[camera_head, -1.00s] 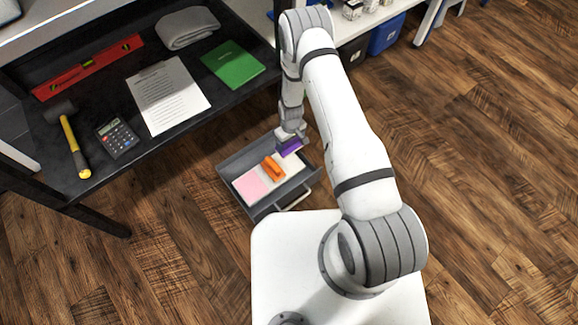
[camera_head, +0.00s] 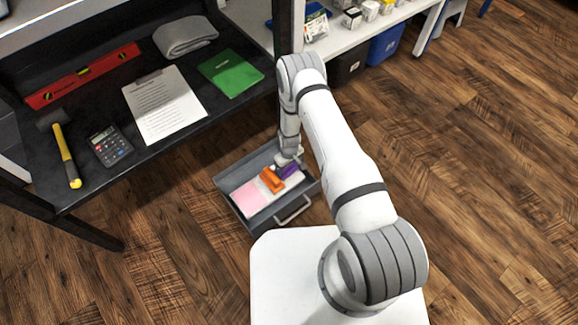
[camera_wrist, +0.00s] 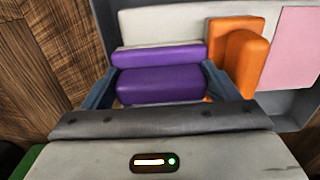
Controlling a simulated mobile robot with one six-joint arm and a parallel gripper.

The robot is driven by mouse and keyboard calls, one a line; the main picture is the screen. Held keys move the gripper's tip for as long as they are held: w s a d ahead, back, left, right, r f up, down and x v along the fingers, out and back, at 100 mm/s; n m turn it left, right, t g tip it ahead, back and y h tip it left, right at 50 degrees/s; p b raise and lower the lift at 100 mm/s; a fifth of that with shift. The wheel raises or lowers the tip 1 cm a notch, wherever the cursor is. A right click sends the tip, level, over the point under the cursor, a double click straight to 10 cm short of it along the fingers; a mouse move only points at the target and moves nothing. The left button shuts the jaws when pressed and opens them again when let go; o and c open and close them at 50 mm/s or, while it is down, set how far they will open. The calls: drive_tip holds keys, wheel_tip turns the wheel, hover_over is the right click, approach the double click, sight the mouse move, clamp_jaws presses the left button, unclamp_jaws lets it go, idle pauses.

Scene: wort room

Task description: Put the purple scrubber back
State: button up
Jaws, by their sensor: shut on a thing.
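The purple scrubber (camera_wrist: 160,84) is between the two fingers of my gripper (camera_wrist: 163,88), which is shut on it. In the head view the purple scrubber (camera_head: 289,171) is at the right part of the open grey drawer (camera_head: 262,218), low in it; I cannot tell whether it touches the drawer floor. My gripper (camera_head: 286,164) is partly hidden by my arm there. An orange scrubber (camera_head: 271,180) lies in the drawer just left of the purple one; it also shows to the right in the wrist view (camera_wrist: 247,62).
A pink sheet (camera_head: 249,198) and a white area lie in the drawer. The drawer has a front handle (camera_head: 293,212). A dark workbench (camera_head: 100,185) with a hammer, calculator, clipboard and green book stands at left. Wooden floor is clear to the right.

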drive_tip(key=shift+f, duration=0.2)
drive_tip(key=o, duration=0.7)
drive_tip(key=shift+r, duration=0.15)
drive_tip(key=s+d+r+m+p, duration=0.1)
drive_tip(key=d+r+m+p, duration=0.15)
drive_tip(key=r, duration=1.95)
drive_tip(key=s+d+r+m+p, duration=0.1)
drive_tip(key=d+r, duration=0.2)
drive_tip(key=r, duration=1.8)
drive_tip(key=s+d+r+m, duration=0.1)
drive_tip(key=s+r, duration=0.5)
drive_tip(key=s, duration=0.1)
drive_tip(key=s+d+r+m, duration=0.1)
drive_tip(key=s+d+r, duration=0.1)
drive_tip(key=s+r, duration=0.4)
drive_tip(key=s+d+r+m+t, duration=0.1)
drive_tip(key=s+d+r, duration=0.1)
drive_tip(key=s+r, duration=0.5)
drive_tip(key=shift+s+d, duration=0.1)
drive_tip(key=shift+s, duration=0.85)
